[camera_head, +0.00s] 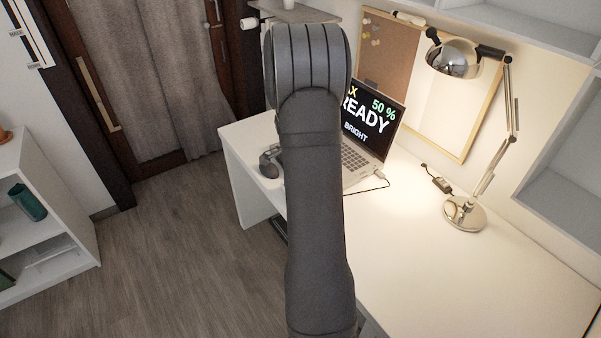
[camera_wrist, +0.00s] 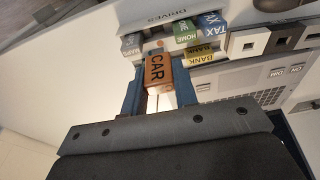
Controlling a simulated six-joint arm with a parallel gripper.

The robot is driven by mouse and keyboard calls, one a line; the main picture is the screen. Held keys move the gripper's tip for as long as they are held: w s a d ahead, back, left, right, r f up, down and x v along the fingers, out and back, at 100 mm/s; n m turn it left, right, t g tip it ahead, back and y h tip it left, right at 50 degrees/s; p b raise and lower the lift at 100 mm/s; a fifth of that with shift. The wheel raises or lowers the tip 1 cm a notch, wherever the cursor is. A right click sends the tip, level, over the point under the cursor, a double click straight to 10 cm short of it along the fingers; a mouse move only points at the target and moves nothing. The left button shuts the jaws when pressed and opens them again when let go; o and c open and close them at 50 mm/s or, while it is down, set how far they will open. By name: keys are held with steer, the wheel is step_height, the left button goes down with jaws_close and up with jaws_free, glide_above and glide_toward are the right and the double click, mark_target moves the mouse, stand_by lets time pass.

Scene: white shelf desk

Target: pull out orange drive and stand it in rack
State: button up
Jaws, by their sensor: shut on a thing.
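In the wrist view my gripper (camera_wrist: 157,78) has its two blue fingers on either side of an orange drive (camera_wrist: 158,70) labelled CAR and is shut on it. The rack (camera_wrist: 168,17) marked DRIVES lies just beyond it. Labelled drives show there, among them green HOME (camera_wrist: 186,33), blue TAX (camera_wrist: 211,22) and yellow-and-dark BANK (camera_wrist: 199,54). The orange drive's far end lies close to these drives; I cannot tell whether it touches them or the rack. In the head view my arm hides the gripper, the orange drive and the rack.
An open laptop (camera_head: 368,123) reading READY, 50 % and BRIGHT stands on the white desk (camera_head: 440,270), with a cable at its right. A chrome lamp (camera_head: 464,213) stands farther right. Grey-white port blocks (camera_wrist: 245,42) sit right of the drives. The desk's front right is clear.

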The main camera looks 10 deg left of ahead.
steer(key=shift+f, duration=2)
steer(key=shift+f, duration=1.65)
steer(key=shift+r, duration=0.15)
steer(key=shift+r, duration=1.2)
steer(key=shift+f, duration=1.3)
stand_by(0.4)
steer(key=o, duration=1.1)
step_height(320, 180, up, 17)
steer(key=s+a, duration=0.1)
steer(key=a, duration=0.1)
steer(key=shift+s+r, duration=0.15)
steer(key=shift+s, duration=0.25)
